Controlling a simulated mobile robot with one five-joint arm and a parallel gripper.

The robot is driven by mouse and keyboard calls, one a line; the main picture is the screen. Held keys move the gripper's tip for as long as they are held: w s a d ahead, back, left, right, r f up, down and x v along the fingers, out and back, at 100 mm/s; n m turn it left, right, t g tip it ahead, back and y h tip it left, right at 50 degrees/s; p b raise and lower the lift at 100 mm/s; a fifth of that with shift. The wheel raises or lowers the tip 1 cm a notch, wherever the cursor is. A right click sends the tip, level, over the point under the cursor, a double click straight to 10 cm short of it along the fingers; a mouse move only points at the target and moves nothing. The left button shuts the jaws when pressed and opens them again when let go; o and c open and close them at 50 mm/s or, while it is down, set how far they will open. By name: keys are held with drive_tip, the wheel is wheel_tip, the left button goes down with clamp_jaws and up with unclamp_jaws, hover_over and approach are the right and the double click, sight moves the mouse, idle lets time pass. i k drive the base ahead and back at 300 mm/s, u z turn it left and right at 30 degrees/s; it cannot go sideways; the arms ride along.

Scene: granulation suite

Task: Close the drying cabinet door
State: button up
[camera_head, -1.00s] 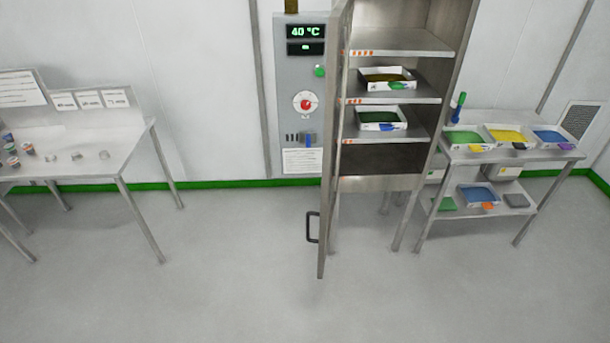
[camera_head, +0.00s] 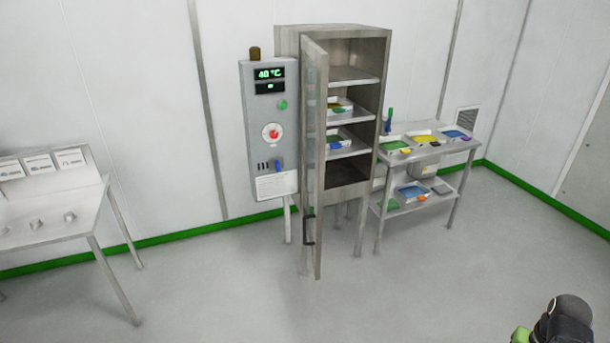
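The drying cabinet (camera_head: 345,40) stands against the back wall on legs, its inside visible. Its door (camera_head: 314,180) is hinged at the cabinet's left side and stands wide open, swung out toward me. A dark handle (camera_head: 309,230) sits low on the door. Two white trays, an upper one (camera_head: 340,108) and a lower one (camera_head: 338,139), rest on the shelves inside. Part of my arm shows at the bottom right corner, far from the door. My gripper's fingers cannot be made out there.
A control panel (camera_head: 269,130) reading 40 °C is left of the door. A steel table with colored trays (camera_head: 436,148) stands right of the cabinet. Another table (camera_head: 60,215) is at the left. The grey floor (camera_head: 230,290) in front of the cabinet is clear.

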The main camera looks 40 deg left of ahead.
sight(314, 93)
drive_tip(key=u, duration=1.55)
drive_tip(key=i, duration=1)
drive_tip(key=u, duration=1.95)
drive_tip(key=i, duration=0.25)
drive_tip(key=u, duration=0.2)
drive_tip(key=k, duration=0.95)
